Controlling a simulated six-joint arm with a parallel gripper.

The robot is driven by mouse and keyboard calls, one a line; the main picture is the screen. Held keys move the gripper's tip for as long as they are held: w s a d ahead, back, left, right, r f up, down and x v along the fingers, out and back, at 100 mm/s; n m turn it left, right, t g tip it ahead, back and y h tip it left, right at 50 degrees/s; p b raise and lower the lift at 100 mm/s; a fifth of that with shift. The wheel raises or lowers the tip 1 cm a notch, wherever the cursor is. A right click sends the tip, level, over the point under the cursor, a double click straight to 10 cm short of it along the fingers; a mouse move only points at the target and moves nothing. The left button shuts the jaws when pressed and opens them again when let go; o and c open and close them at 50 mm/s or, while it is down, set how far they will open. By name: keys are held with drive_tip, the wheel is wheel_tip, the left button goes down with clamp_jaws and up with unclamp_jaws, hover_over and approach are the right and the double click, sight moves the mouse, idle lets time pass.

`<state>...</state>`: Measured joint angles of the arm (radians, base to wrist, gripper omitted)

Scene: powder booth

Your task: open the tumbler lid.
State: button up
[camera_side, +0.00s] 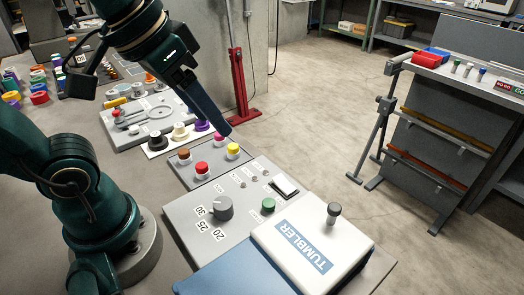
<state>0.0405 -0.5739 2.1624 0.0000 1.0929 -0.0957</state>
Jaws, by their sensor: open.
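The tumbler lid (312,244) is a white panel with a blue TUMBLER label, at the lower right of the grey control panel. It lies flat and looks closed. A dark grey knob (334,210) stands upright on the lid's far edge. My gripper (229,133) is well away from the lid, up and to the left in the picture, near a yellow-capped button (233,149). It is open and holds nothing that I can see. Its fingertips are small here, and I cannot tell whether they touch the button.
A grey dial (222,207), a green button (268,204) and a white rocker switch (285,186) sit between my gripper and the lid. Red (201,169) and brown (184,155) capped buttons stand beside the yellow one. A red stand (239,85) rises behind.

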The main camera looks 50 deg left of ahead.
drive_tip(key=w+d+r+g, duration=0.1)
drive_tip(key=w+d+r, duration=0.2)
drive_tip(key=w, duration=0.3)
drive_tip(key=m+g, duration=0.3)
drive_tip(key=g, duration=0.1)
hover_over(335, 206)
wheel_tip(335, 206, down, 11)
drive_tip(key=shift+w+a+r, duration=0.1)
drive_tip(key=shift+w, duration=0.05)
drive_tip(key=shift+s+d+f+m, duration=0.2)
drive_tip(key=shift+s+f+m, duration=0.1)
drive_tip(key=shift+f, duration=0.35)
drive_tip(key=shift+w+f, duration=0.1)
drive_tip(key=shift+f, duration=2.1)
clamp_jaws()
drive_tip(key=shift+a, duration=0.1)
